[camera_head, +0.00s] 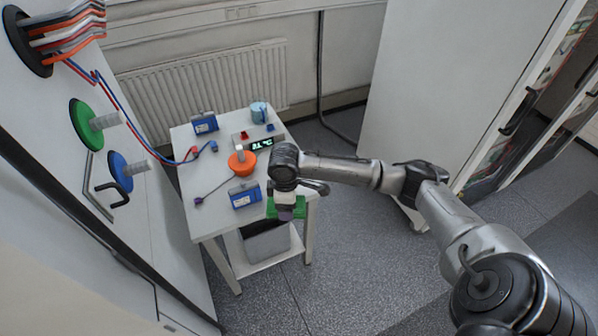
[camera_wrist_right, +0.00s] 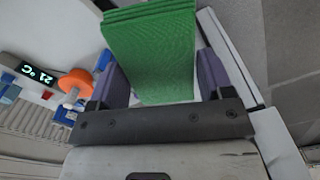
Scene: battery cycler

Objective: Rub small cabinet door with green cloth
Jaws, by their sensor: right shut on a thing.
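The green cloth (camera_wrist_right: 152,50) looks like a folded, ribbed block in the right wrist view. My right gripper (camera_wrist_right: 160,80) is shut on it, with a purple finger on each side. In the head view the cloth (camera_head: 300,209) is partly hidden by my right gripper (camera_head: 286,211), at the near right corner of the white table. A tall white panel (camera_head: 60,150) on the left carries a black handle and a grey bar. A large white cabinet (camera_head: 450,90) stands on the right. I cannot tell which surface is the small cabinet door. My left gripper is out of view.
The white table (camera_head: 215,215) holds an orange knob (camera_head: 242,163), blue boxes (camera_head: 245,195), a blue mug (camera_head: 259,112) and a lit display (camera_head: 262,144). Cables run from the left panel. A grey bin (camera_head: 266,243) sits below. The floor (camera_head: 350,260) right of the table is clear.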

